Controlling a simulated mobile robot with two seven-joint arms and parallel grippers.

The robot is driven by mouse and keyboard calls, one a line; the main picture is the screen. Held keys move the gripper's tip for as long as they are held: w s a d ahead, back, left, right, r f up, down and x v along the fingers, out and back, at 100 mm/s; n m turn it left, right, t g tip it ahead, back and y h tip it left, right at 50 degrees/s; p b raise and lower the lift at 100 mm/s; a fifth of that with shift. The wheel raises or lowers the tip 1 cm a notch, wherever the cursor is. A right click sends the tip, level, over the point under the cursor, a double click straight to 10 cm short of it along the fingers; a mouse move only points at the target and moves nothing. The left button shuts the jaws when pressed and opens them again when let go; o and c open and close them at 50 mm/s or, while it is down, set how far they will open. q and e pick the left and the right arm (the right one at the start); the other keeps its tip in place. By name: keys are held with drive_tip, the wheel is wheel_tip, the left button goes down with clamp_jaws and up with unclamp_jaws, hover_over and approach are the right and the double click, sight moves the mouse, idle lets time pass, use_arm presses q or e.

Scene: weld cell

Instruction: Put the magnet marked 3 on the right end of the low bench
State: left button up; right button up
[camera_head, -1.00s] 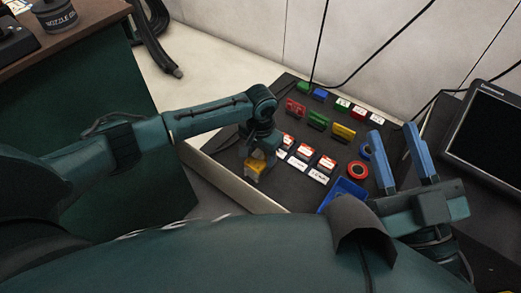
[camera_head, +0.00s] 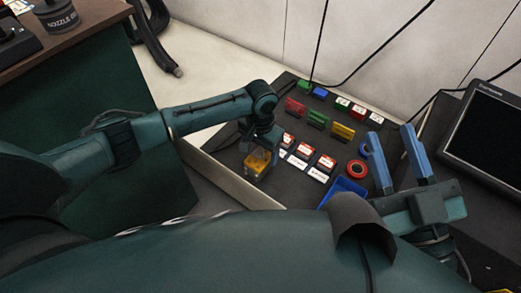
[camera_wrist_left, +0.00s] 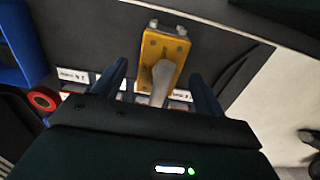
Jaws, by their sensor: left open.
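My left gripper (camera_head: 259,168) is open at the near left part of the dark-topped low bench (camera_head: 228,160). A yellow block (camera_head: 256,162) with a grey handle-like part is at its fingers. In the left wrist view the yellow block (camera_wrist_left: 162,55) shows ahead, between the two spread fingers, with a gap on each side. Several red-and-white blocks (camera_head: 307,150) stand right of the gripper, with white labels (camera_head: 318,174) in front. I cannot read a 3 on any of them. My right gripper (camera_head: 394,145) is open and empty, blue fingers apart, over the bench's right side.
Red, green and yellow blocks (camera_head: 343,131) stand farther back, with smaller labelled pieces (camera_head: 359,110) behind. A red roll (camera_head: 357,169) and blue tray (camera_head: 343,190) are near my right gripper. A monitor (camera_head: 490,125) stands at right. Dark cables hang by the wall.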

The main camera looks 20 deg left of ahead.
use_arm(q)
wheel_tip(320, 180, up, 3)
drive_tip(key=shift+f+p, duration=0.15)
drive_tip(key=shift+p, duration=0.35)
wheel_tip(320, 180, up, 8)
drive_tip(key=p, duration=0.3)
drive_tip(key=shift+f, duration=0.2)
drive_tip(key=shift+r, duration=0.35)
use_arm(e)
drive_tip(key=shift+s+d+f+m+g+h, duration=0.1)
drive_tip(key=shift+s+f+m+g+h, duration=0.2)
drive_tip(key=shift+f+h, duration=0.25)
drive_tip(key=shift+s+d+f+m+g+h, duration=0.1)
drive_tip(key=shift+s+f+g+h, duration=0.1)
drive_tip(key=shift+f+g+h, duration=0.35)
drive_tip(key=shift+f, duration=0.15)
